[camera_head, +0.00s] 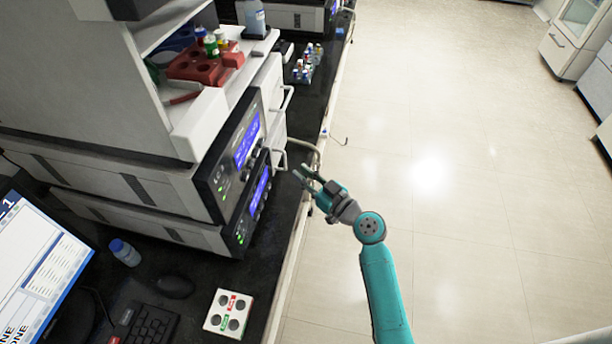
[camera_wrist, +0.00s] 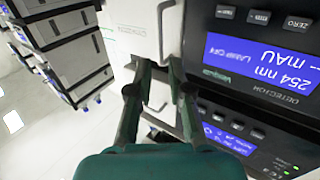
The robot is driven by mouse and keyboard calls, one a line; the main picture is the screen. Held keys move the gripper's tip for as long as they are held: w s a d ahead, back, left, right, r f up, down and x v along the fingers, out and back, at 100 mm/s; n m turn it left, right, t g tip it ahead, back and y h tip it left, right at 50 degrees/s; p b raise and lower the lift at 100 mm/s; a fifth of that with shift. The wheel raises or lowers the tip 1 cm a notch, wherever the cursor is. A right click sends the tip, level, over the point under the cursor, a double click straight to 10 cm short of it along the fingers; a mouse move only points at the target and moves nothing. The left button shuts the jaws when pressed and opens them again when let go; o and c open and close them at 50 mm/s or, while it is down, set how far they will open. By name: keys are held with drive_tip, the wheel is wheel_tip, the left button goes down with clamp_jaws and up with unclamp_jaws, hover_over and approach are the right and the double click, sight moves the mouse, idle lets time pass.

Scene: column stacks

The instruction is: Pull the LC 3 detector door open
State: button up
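The detector (camera_head: 247,145) has a dark front with a lit blue display and stands in the stack at the left. In the wrist view its panel (camera_wrist: 255,62) is upside down and reads "254 nm". A pale door (camera_wrist: 140,30) with a metal loop handle (camera_wrist: 162,20) is beside that panel. In the head view a loop handle (camera_head: 281,160) juts out beside the stack. My gripper (camera_head: 303,177) is open, just right of that handle. In the wrist view the fingertips (camera_wrist: 160,62) lie near the handle's end; contact cannot be told.
A second unit with a display (camera_head: 260,190) sits below the detector. A red vial rack (camera_head: 195,68) is on the shelf above. The floor (camera_head: 430,200) at right is clear.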

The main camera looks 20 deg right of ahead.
drive_tip(key=shift+s+d, duration=0.1)
drive_tip(key=shift+s, duration=0.2)
idle(0.4)
